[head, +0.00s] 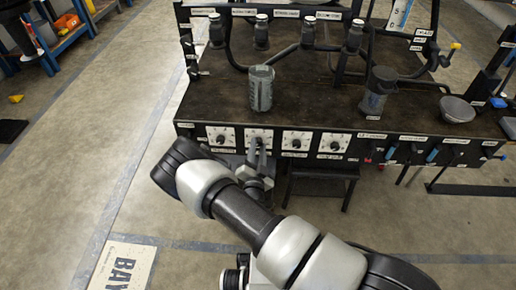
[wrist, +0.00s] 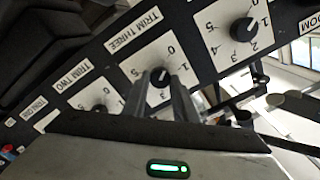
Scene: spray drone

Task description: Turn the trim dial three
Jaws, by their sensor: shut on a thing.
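Trim dial three (wrist: 160,78) is a black knob on a white plate with a number scale, under the label TRIM THREE in the wrist view. In the head view it is the second dial plate from the left (head: 259,133), largely covered by my gripper. My gripper (head: 258,143) reaches up to the panel from below. In the wrist view its two fingers (wrist: 161,88) are shut on the knob, one on each side. The fingers hide part of the scale, and I cannot tell the exact setting.
Similar dials flank it, one on the left (head: 221,138) and others on the right (head: 296,143). A stool (head: 322,172) stands below.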

